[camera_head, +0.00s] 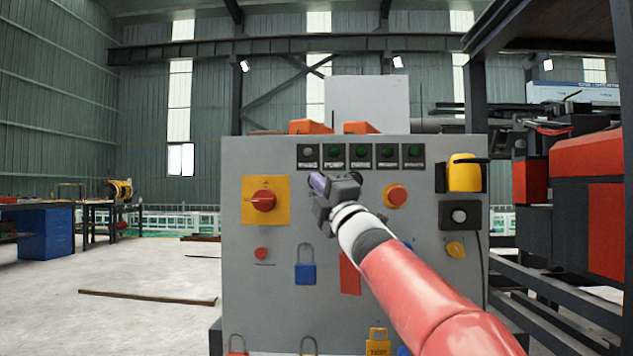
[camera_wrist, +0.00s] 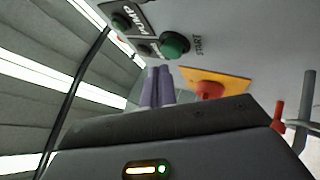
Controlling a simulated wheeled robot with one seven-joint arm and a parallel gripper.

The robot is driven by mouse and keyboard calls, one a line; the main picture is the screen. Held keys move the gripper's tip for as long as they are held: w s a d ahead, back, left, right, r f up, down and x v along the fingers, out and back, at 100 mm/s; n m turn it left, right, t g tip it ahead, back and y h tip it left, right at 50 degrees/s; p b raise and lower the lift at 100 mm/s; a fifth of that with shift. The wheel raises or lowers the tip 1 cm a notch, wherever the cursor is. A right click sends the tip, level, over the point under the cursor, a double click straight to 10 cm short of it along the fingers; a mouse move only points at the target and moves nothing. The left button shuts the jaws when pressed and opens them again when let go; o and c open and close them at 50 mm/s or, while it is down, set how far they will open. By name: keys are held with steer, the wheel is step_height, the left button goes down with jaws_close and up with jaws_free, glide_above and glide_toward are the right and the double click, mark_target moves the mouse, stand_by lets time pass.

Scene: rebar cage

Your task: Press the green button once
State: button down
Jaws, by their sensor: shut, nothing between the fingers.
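The green button (camera_wrist: 174,45) is a round knob on the grey panel, with a label that seems to read START beside it in the wrist view. In the head view my gripper and arm appear to hide it. My gripper (camera_head: 318,183) is in front of the panel's upper middle, below the row of lamps. In the wrist view its purple fingers (camera_wrist: 158,72) are shut together and empty. Their tips appear just below and left of the green button in the picture. I cannot tell how large the gap to the panel is.
The grey panel (camera_head: 240,300) also carries a red rotary switch on a yellow plate (camera_head: 264,201), a red knob (camera_head: 396,196), a row of dark lamp plates (camera_head: 360,156), a blue padlock (camera_head: 305,270) and a yellow device (camera_head: 464,173). A dark rack (camera_head: 600,250) stands at right.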

steer(key=shift+w, duration=0.4)
steer(key=shift+w+p, duration=0.65)
steer(key=shift+w, duration=0.15)
stand_by(0.9)
steer(key=shift+s, duration=0.1)
steer(key=shift+s+b, duration=0.95)
steer(key=shift+s, duration=0.15)
steer(key=shift+f, duration=0.1)
steer(key=shift+s+a+b, duration=0.1)
steer(key=shift+s+b, duration=1.5)
steer(key=shift+s, duration=0.9)
